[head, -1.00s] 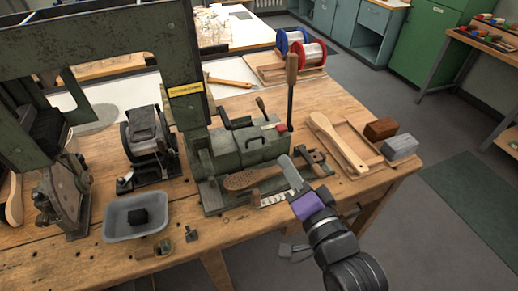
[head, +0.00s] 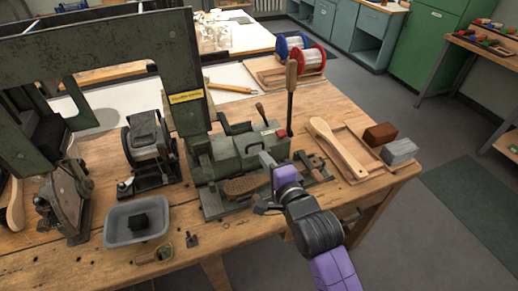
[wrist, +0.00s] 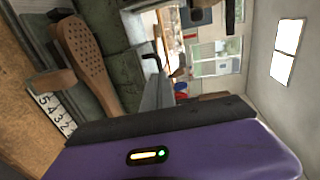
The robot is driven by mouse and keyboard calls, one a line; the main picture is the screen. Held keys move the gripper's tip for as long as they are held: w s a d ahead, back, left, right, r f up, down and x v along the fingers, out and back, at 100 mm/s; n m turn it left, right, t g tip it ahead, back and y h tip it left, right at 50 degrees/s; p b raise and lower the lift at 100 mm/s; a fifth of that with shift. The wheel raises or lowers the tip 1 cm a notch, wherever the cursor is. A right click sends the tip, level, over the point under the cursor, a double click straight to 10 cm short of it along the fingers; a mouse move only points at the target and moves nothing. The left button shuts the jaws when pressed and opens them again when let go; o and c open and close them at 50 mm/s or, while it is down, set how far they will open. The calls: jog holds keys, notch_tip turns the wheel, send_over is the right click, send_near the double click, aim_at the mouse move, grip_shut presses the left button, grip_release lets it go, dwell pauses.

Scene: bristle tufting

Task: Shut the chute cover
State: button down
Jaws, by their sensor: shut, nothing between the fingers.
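The green bench machine (head: 235,152) has a boxy housing with a small handle and a red knob on top. I take the chute cover to be part of this housing, but I cannot tell its edges or how far it stands open. My gripper (head: 267,161) is shut and empty, with its fingertips close in front of the housing's right part. I cannot tell whether they touch it. In the wrist view the grey fingers (wrist: 158,92) point past the green housing (wrist: 122,72), which lies at left.
A drilled brush block (head: 246,186) lies at the machine's front, beside my gripper; it also shows in the wrist view (wrist: 88,62). A tall wooden-handled lever (head: 291,85) rises behind. A wooden tray with a paddle (head: 338,148) is at right. A grey bin (head: 137,220) stands at left.

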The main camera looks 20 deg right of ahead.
aim_at(255, 145)
jog(key=shift+w+f, duration=0.25)
jog(key=shift+w, duration=1.05)
jog(key=shift+w+f, duration=0.25)
jog(key=shift+w, duration=1.05)
jog(key=shift+w, duration=0.4)
jog(key=w+b, duration=0.2)
jog(key=w, duration=0.3)
jog(key=shift+w+f, duration=0.15)
jog(key=shift+w, duration=0.6)
jog(key=shift+w+r, duration=0.1)
jog(key=shift+r, duration=0.25)
